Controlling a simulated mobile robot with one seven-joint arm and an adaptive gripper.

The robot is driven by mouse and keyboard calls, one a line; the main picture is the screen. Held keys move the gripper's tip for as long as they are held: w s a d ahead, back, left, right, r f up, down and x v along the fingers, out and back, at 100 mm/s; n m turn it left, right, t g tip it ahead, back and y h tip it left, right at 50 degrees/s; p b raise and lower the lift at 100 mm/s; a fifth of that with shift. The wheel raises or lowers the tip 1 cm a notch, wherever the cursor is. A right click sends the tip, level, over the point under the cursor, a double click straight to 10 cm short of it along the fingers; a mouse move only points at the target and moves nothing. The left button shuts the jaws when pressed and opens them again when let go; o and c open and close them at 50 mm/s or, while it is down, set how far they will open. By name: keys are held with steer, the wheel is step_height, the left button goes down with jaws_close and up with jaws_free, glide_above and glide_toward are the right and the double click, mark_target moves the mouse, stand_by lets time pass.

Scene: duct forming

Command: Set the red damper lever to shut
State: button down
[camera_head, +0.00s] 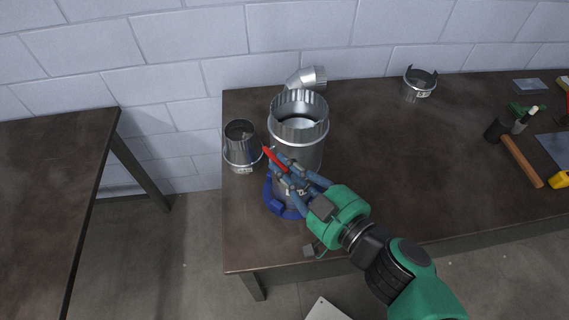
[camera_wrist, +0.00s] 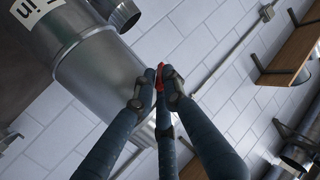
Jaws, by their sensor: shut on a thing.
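The red damper lever (camera_head: 270,156) shows in the head view at the front of a large round metal duct (camera_head: 303,131). It slants up to the left, past the fingers. My gripper (camera_head: 285,172) is shut on the lever. In the wrist view my gripper (camera_wrist: 157,84) has its fingertips close together with the red lever (camera_wrist: 159,78) between them, beside the duct wall (camera_wrist: 100,78). The lever's pivot and any open or shut marks are hidden by the fingers.
A small metal reducer (camera_head: 240,150) stands close left of the duct. A metal elbow (camera_head: 306,78) is behind it. A metal collar (camera_head: 419,85) stands at the back. A hammer (camera_head: 522,160) and other tools lie at the right. The middle of the table (camera_head: 400,150) is clear.

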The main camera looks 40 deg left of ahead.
steer(key=shift+f+y, duration=0.4)
steer(key=shift+f, duration=0.05)
steer(key=shift+f+y, duration=0.1)
steer(key=shift+y, duration=0.2)
steer(key=c, duration=1.8)
jaws_free()
steer(key=shift+c, duration=0.2)
steer(key=shift+d, duration=0.1)
steer(key=shift+d, duration=0.1)
steer(key=shift+s+d+r, duration=0.15)
steer(key=shift+d+r, duration=0.1)
steer(key=shift+d, duration=0.25)
steer(key=v, duration=1)
steer(key=shift+d, duration=0.2)
